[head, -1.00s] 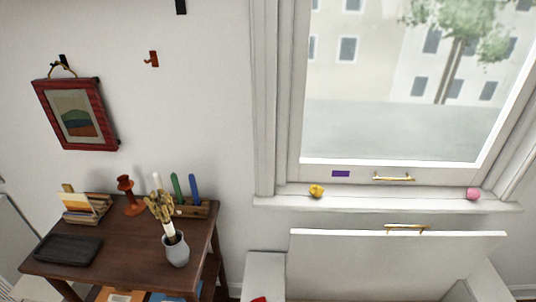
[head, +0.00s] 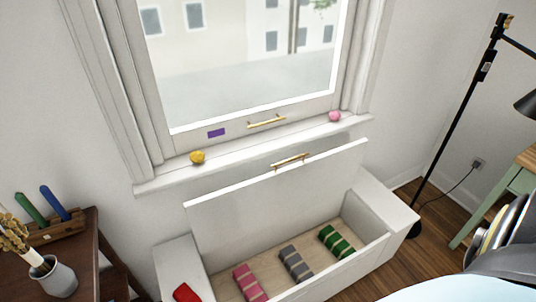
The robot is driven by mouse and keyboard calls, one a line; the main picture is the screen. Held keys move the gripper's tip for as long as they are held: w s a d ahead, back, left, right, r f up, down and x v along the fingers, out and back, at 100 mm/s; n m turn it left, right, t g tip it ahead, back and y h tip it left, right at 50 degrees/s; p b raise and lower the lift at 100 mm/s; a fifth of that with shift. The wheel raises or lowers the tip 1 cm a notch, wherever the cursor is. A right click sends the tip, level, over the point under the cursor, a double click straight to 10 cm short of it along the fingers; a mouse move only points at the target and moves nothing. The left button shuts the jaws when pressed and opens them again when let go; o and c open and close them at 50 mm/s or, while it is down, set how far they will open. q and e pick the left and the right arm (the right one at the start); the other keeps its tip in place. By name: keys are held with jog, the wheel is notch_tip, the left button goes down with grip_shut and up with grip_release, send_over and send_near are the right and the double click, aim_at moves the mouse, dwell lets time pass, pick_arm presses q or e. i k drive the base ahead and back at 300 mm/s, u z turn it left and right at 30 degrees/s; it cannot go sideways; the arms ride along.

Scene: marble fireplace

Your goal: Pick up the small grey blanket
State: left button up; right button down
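The small grey blanket (head: 296,262) lies in the open white window-seat chest (head: 377,249), in the middle of a row. It is grey with pale bands. A pink banded blanket (head: 250,282) lies to its left and a green banded one (head: 336,241) to its right, with gaps between them. The chest lid (head: 280,194) stands raised behind them, with a gold handle at its top edge. Neither of my grippers shows in the head view.
A red item (head: 185,292) lies on the chest's left end. A brown side table (head: 84,257) stands at left, holding a grey vase (head: 55,279). A black floor lamp (head: 456,121) and a green-legged table (head: 489,213) stand at right. A pale blue surface fills the bottom right.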

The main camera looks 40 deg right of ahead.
aim_at(296, 266)
jog(key=u, duration=0.1)
jog(key=k, duration=0.4)
jog(key=z, duration=0.4)
jog(key=i, duration=0.4)
jog(key=z, duration=0.45)
jog(key=k, duration=0.95)
jog(key=z, duration=0.45)
jog(key=i, duration=0.55)
jog(key=z, duration=0.05)
